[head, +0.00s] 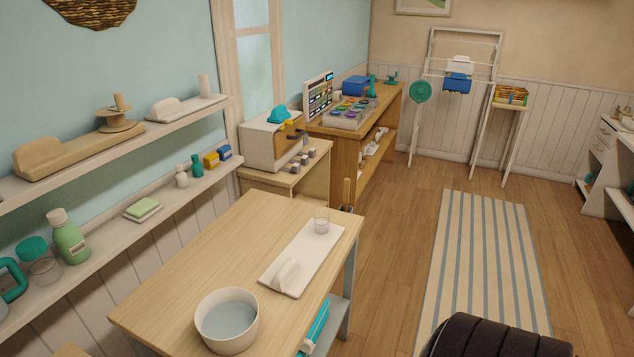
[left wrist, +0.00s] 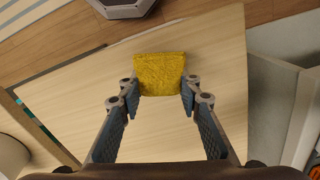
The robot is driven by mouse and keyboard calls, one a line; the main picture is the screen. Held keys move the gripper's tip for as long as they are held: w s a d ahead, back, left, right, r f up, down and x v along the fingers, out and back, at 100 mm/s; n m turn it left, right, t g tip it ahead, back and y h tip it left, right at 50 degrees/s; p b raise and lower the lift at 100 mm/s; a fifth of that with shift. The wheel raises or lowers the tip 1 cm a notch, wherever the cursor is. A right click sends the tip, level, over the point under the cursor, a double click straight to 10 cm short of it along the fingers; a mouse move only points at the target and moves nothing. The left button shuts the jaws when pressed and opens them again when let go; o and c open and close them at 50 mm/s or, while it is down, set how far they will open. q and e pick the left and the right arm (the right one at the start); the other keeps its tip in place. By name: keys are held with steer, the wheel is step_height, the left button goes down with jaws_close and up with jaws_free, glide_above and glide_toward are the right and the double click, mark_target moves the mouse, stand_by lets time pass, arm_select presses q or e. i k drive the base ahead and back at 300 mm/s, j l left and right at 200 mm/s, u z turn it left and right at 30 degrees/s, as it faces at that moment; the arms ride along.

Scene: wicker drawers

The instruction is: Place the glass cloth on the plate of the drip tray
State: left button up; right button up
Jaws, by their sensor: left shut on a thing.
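A yellow, rough-textured folded cloth (left wrist: 159,72) is between the fingertips of my left gripper (left wrist: 160,88), which is shut on it, over a pale wood surface (left wrist: 70,80). I cannot tell whether the cloth touches that wood. A grey, dark-rimmed angular tray (left wrist: 122,8) is cut off at the top of the left wrist view, beyond the cloth and apart from it; it may be the drip tray. In the head view, a flat white tray (head: 310,250) bears a clear glass (head: 321,221) and a white wedge-shaped piece (head: 287,274). Neither gripper shows in the head view.
A white bowl of water (head: 227,320) stands on the wooden table (head: 200,265) left of the white tray. Wall shelves (head: 110,245) with bottles run along the left. A striped rug (head: 480,260) lies on the open floor at right.

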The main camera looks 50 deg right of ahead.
mark_target(310, 246)
steer(key=l, duration=1)
steer(key=i+l, duration=0.15)
steer(key=l, duration=0.85)
